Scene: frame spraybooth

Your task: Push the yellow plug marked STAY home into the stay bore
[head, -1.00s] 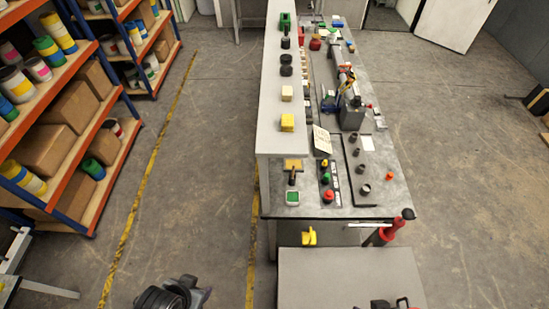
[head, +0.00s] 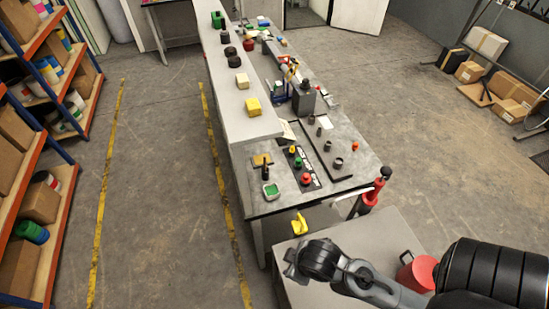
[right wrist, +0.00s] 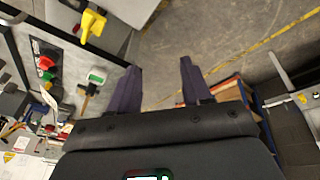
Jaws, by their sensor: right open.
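No STAY marking is legible, so I cannot tell which yellow piece is the plug. A yellow piece (head: 299,223) is at the bench's front edge; it also shows at the top of the right wrist view (right wrist: 92,25). A dark strip on the bench holds small coloured knobs, among them a green one (head: 298,162) and a red one (head: 306,178). I cannot make out the stay bore. My right gripper (head: 292,264) is in front of the bench, apart from these things. Its fingers are spread and empty in the right wrist view (right wrist: 160,85). My left gripper is out of view.
The grey bench (head: 262,208) carries a raised shelf (head: 236,105) with yellow blocks and dark round parts. A grey table (head: 375,235) with a red can (head: 417,272) stands in front. Open floor lies left of the bench.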

